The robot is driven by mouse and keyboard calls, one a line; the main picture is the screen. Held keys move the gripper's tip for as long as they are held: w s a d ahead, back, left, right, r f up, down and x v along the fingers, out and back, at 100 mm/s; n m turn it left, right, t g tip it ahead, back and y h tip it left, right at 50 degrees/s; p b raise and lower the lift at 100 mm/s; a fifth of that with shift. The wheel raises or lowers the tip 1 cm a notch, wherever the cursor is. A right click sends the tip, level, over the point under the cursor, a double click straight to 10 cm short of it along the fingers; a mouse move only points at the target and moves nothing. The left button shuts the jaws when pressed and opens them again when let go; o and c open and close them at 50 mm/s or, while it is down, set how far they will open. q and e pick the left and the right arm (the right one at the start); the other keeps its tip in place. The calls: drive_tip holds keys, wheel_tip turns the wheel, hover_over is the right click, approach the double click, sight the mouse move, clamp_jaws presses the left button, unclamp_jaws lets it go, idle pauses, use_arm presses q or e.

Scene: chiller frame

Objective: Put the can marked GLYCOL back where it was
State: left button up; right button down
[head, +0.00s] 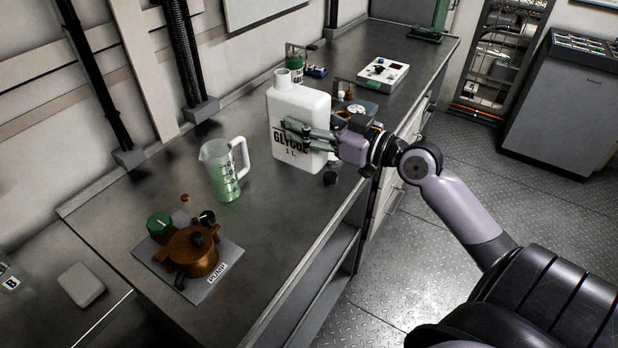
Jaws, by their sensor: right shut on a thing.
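The white can marked GLYCOL 1 L (300,108) is upright at the middle of the metal bench in the head view. Its neck is open at the top left. My right gripper (308,134) reaches in from the right and is shut on the can, its fingers across the front over part of the label. I cannot tell whether the can's base touches the bench. My left gripper is not in view.
A clear jug with green liquid (223,172) stands left of the can. A copper-coloured pump (193,250) sits on a plate marked PUMP (222,283) in front. Behind are a green-and-white container (294,62) and a white box with controls (383,72). Bare bench (268,218) lies between jug and front edge.

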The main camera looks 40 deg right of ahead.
sight(308, 158)
wheel_tip(308, 158, down, 9)
drive_tip(key=shift+f+b, duration=0.15)
drive_tip(key=shift+b, duration=0.55)
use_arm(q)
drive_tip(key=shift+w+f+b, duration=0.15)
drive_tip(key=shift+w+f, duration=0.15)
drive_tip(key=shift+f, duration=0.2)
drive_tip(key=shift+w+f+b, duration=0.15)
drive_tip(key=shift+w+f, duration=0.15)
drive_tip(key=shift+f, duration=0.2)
use_arm(e)
wheel_tip(308, 158, down, 4)
drive_tip(key=shift+f, duration=0.2)
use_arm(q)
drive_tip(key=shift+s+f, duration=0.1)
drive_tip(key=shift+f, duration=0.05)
use_arm(e)
drive_tip(key=shift+f, duration=0.1)
drive_tip(key=shift+f, duration=0.1)
drive_tip(key=c, duration=0.7)
unclamp_jaws()
